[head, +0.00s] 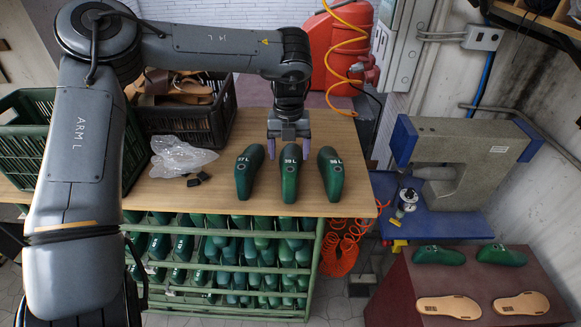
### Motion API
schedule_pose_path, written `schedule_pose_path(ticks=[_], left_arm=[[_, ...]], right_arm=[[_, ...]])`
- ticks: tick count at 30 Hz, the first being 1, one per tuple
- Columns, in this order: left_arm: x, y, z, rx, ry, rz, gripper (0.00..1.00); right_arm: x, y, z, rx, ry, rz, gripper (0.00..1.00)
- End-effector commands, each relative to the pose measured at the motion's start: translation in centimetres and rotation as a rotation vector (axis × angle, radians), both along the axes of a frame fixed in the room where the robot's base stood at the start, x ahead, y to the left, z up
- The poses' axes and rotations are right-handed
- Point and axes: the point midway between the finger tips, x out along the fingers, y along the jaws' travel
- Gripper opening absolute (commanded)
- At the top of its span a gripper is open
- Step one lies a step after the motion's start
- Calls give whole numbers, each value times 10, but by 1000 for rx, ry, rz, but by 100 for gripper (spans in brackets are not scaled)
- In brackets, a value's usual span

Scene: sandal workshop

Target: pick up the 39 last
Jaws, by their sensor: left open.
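Three green shoe lasts stand in a row on the wooden table: the left one (244,182), the middle one (289,184) and the right one (331,184). Each has a white size mark near its far end. The left mark seems to read 37 L; the other two are too small to read surely. My left gripper (289,152) points down at the far end of the middle last, open, with one finger to each side of it. I cannot tell whether the fingertips are level with the last or above it. My right gripper is not in view.
A clear plastic bag (178,157) and small black pieces (199,178) lie left on the table (166,204). Behind are a black crate (183,122) and a green crate (24,145). A green rack (316,262) of lasts stands below. A grey machine (463,150) is at right.

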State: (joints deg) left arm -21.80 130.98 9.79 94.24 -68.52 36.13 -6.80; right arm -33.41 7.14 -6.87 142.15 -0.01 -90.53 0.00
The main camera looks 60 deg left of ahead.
Motion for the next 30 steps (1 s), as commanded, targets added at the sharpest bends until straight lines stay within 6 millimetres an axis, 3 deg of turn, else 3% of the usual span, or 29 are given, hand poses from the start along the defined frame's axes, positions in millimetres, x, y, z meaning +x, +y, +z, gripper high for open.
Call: schedule_pose_path(ticks=[7,16,26,30], left_arm=[[-1,-2,-14,-3,1,-2,79],[-2,-6,-50,-2,1,-1,79],[-2,-5,-57,0,-1,0,79],[-2,-5,-56,0,-1,-1,59]], right_arm=[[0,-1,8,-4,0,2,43],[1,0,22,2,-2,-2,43],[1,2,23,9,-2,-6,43],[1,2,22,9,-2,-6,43]])
